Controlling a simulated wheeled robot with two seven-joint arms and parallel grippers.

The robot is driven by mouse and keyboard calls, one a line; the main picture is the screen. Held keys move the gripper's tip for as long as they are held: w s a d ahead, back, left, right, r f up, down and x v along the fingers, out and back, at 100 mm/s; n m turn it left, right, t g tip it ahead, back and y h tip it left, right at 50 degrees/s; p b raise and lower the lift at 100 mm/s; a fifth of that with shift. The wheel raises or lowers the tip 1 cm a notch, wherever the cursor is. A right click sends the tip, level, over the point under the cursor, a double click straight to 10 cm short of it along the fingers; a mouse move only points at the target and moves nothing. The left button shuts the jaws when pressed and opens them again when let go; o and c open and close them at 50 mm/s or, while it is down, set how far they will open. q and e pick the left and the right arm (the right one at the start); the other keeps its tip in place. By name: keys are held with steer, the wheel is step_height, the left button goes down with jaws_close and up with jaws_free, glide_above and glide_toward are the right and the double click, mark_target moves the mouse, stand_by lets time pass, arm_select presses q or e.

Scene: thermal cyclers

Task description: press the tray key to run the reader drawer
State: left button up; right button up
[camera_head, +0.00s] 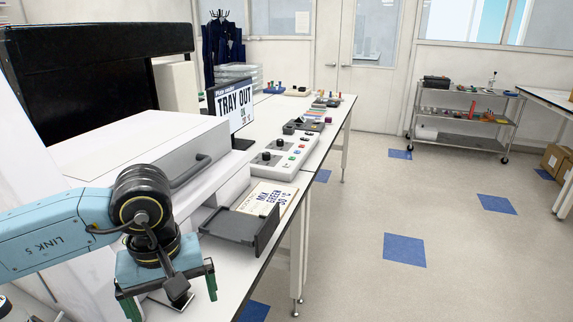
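The reader's screen (236,106) reads "TRAY OUT". The dark grey reader drawer (232,229) sticks out from the low white body toward the bench's front edge. My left gripper (170,293) hangs at the lower left, in front of the drawer, pointing down. Its two green fingers are spread apart with nothing seen held between them. A dark piece shows beneath the gripper near the bench top, partly covered, and I cannot tell what it is. I cannot make out the tray key. My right gripper is out of view.
A white control box (283,158) with black knobs and coloured buttons stands beyond the drawer. A printed card (266,197) lies beside the drawer. A large white instrument with a grey handle (190,171) stands behind my arm.

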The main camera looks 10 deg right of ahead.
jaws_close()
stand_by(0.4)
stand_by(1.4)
